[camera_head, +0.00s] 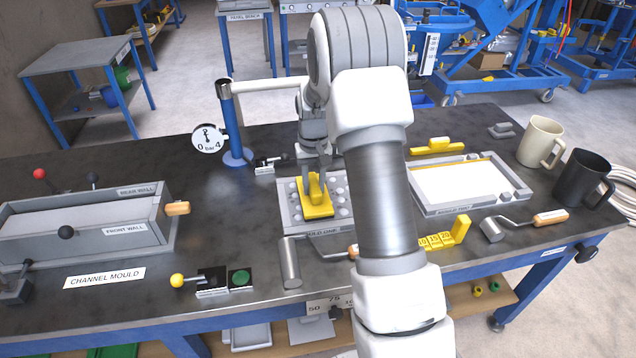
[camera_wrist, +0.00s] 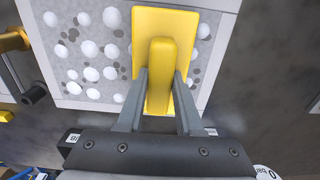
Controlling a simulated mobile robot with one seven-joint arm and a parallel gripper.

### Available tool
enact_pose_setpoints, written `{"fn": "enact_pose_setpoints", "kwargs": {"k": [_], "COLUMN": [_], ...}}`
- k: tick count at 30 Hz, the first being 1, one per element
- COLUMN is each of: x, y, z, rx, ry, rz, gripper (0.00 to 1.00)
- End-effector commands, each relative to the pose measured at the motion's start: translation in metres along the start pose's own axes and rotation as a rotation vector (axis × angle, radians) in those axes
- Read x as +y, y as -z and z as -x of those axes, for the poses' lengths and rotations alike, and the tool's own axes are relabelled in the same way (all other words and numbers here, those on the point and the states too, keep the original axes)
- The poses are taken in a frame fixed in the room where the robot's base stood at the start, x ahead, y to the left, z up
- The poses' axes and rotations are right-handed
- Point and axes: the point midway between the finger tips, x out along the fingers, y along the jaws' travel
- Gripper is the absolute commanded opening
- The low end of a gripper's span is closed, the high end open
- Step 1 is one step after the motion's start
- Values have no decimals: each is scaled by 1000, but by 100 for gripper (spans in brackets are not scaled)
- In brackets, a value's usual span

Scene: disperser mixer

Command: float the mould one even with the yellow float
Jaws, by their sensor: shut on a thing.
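The yellow float (camera_head: 315,203) is a flat yellow plate with a raised grip. My gripper (camera_head: 316,172) is shut on that grip, and the wrist view shows the float (camera_wrist: 163,60) between the two grey fingers (camera_wrist: 158,100). Mould one (camera_head: 290,215) is a grey tray at the table's middle, partly behind my arm. Its fill shows many pale round lumps in the wrist view (camera_wrist: 85,48).
A pressure gauge on a blue post (camera_head: 235,130) stands behind the mould. A second tray with a smooth white fill (camera_head: 458,186) is to the right. A metal roller (camera_head: 290,262) lies in front. The channel mould (camera_head: 85,225) is at left, mugs (camera_head: 540,142) at right.

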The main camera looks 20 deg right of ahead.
Motion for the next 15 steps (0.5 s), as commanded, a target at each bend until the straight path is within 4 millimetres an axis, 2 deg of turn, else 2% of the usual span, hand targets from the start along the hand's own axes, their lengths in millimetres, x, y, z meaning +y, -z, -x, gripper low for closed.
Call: {"fn": "enact_pose_setpoints", "kwargs": {"k": [9, 15], "x": [23, 28], "y": [0, 0], "z": [1, 2], "rx": [-2, 0], "ry": [-1, -1], "rz": [-4, -3], "gripper": [0, 0]}}
